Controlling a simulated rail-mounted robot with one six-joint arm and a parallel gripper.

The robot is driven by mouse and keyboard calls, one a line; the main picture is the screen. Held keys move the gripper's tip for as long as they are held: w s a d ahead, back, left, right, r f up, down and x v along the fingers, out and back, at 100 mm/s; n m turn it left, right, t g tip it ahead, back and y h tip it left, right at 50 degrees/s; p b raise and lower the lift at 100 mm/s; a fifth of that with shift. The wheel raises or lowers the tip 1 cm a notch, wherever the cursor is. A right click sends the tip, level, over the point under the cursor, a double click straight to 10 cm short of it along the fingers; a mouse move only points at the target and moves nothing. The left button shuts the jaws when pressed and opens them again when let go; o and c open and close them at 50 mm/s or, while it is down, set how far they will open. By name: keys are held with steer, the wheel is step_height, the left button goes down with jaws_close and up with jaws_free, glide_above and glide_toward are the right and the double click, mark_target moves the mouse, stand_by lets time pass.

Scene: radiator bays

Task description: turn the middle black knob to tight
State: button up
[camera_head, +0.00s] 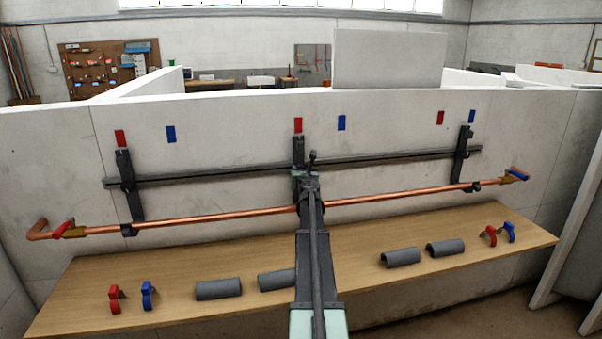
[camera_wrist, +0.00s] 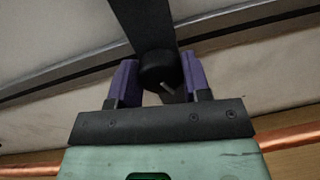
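The middle black knob (camera_wrist: 158,70) is round and sits on a dark vertical bracket in the wrist view. A short pale mark on it slants down to the right. My gripper (camera_wrist: 160,75) has its two purple fingers on opposite sides of the knob, with no clear gap at the tips. In the head view my gripper (camera_head: 307,180) is at the middle bracket (camera_head: 298,150), and my arm hides the knob there. A red tag (camera_head: 298,125) and a blue tag (camera_head: 342,123) are on the wall above it.
A copper pipe (camera_head: 230,216) runs below a dark rail (camera_head: 220,176) along the wall. Left (camera_head: 126,170) and right (camera_head: 461,150) brackets stand apart. The wooden bench (camera_head: 190,266) holds grey pipe shells (camera_head: 218,289) and red (camera_head: 114,298) and blue (camera_head: 148,295) clips.

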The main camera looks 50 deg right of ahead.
steer(key=shift+m, duration=0.8)
steer(key=shift+c, duration=0.3)
steer(key=o, duration=0.9)
steer(key=shift+s, duration=0.1)
steer(key=v, duration=1)
steer(key=shift+s+a, duration=0.25)
steer(key=shift+a, duration=0.1)
